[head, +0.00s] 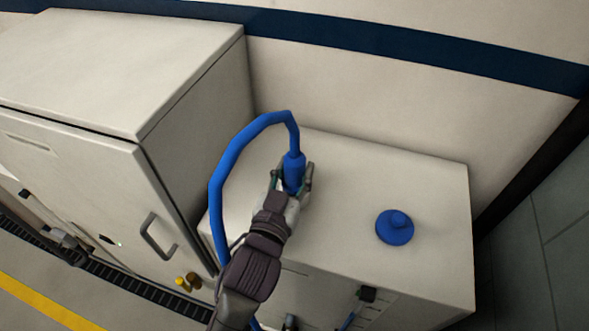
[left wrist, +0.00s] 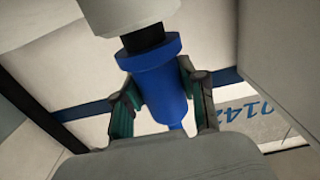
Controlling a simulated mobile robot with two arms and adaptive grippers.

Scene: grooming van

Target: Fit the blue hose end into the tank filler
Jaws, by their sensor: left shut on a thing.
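My left gripper (head: 293,180) is shut on the blue hose end (head: 294,166), above the top of the white tank cabinet (head: 345,165). The hose end stands roughly upright, with the blue hose (head: 215,185) looping up from it and back to the left. In the left wrist view, the blue hose end (left wrist: 158,75) sits between both fingers. Its dark tip (left wrist: 142,38) meets or overlaps a pale round part (left wrist: 115,12), perhaps the tank filler. I cannot tell how far the tip is inside. The filler is hidden in the head view. My right gripper is not in view.
A blue round cap (head: 395,228) lies on the cabinet top, right of my gripper. A taller white cabinet (head: 110,80) with a handle stands close on the left. The van wall (head: 400,90) rises behind. The cabinet top is otherwise clear.

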